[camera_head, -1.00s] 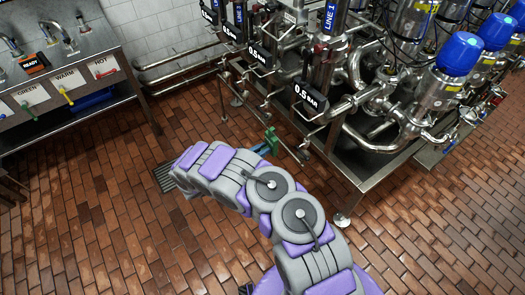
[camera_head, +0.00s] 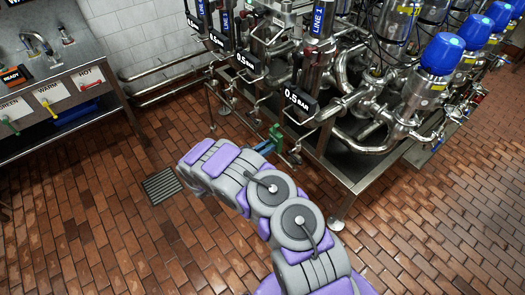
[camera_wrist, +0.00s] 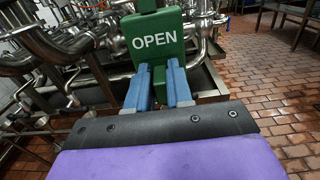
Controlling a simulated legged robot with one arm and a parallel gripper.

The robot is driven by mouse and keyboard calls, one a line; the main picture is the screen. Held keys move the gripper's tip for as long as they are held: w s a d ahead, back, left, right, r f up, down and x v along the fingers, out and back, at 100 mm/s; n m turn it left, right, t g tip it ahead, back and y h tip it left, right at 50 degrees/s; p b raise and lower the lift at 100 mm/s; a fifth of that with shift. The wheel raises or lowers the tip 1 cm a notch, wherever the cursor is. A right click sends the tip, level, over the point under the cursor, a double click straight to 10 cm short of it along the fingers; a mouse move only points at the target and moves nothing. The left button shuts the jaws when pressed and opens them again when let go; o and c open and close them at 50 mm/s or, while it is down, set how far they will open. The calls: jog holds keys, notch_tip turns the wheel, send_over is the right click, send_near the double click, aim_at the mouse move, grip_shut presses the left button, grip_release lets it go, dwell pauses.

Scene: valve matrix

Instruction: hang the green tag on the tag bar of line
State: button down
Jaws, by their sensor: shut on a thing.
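A green tag (camera_wrist: 158,38) with the white word OPEN is in the wrist view, upright and facing me. My gripper (camera_wrist: 158,80) is shut on its lower part with two blue fingers. In the head view the green tag (camera_head: 275,133) shows small beyond the end of my arm, in front of the valve frame. My gripper (camera_head: 265,146) is mostly hidden there by my arm. Signs reading LINE 1 (camera_head: 318,18) stand on the pipework. I cannot make out for certain which rod is the tag bar, or whether the tag touches one.
Steel pipes, valves with blue caps (camera_head: 442,54) and black 0.5 BAR plates (camera_head: 299,98) crowd the right. A steel frame edge (camera_head: 345,182) lies right of my arm. A sink bench (camera_head: 62,75) stands at left. The brick floor between is clear, with a drain grate (camera_head: 161,186).

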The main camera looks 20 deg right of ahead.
jog(key=x, duration=0.4)
jog(key=shift+s+d, duration=0.1)
jog(key=shift+s, duration=0.2)
jog(key=shift+b+x, duration=0.55)
jog(key=shift+x, duration=0.45)
jog(key=shift+w+d+f+b, duration=0.25)
jog(key=shift+d+f+b, duration=0.05)
jog(key=shift+d, duration=0.3)
jog(key=shift+w+d+f+b, duration=0.3)
jog(key=shift+d, duration=0.3)
jog(key=c, duration=0.9)
grip_release()
jog(key=shift+c, duration=0.2)
